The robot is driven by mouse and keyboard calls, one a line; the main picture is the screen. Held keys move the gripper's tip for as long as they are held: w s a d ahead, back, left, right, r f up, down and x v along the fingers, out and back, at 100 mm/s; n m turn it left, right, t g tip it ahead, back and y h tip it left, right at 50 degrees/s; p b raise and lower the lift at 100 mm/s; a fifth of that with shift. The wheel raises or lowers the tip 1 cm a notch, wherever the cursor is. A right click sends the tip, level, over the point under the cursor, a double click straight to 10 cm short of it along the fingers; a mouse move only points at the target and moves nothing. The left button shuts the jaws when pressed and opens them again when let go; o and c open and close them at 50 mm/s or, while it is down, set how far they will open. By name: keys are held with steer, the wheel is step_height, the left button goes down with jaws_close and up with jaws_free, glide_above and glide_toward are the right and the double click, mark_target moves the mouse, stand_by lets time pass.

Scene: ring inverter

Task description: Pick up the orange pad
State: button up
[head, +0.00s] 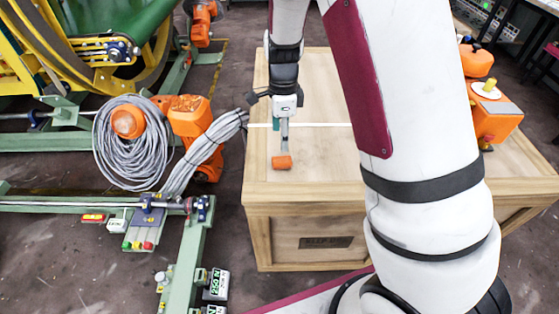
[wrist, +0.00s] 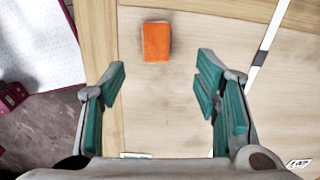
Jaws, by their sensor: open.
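The orange pad (wrist: 156,42) is a small orange block lying on the wooden crate top, ahead of my fingers in the wrist view. It also shows in the head view (head: 282,162), near the crate's front edge. My gripper (wrist: 160,85) is open and empty, with its green-padded fingers spread wide to either side of the pad's line. The pad lies beyond the fingertips, apart from them. In the head view my gripper (head: 283,135) points down over the crate, and part of it is hard to make out.
The wooden crate (head: 305,190) has a mostly bare top with a white strip (wrist: 272,30) across it. An orange and yellow device (head: 495,110) stands at the right. Coiled grey cable (head: 115,165) and green machine frames fill the left side.

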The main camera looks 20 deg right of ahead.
mark_target(282, 160)
steer(key=f, duration=0.3)
steer(key=f+b, duration=0.1)
steer(key=f, duration=0.4)
steer(key=shift+s+a+f, duration=0.15)
steer(key=shift+s+f, duration=0.15)
steer(key=shift+f, duration=0.1)
steer(key=c, duration=1)
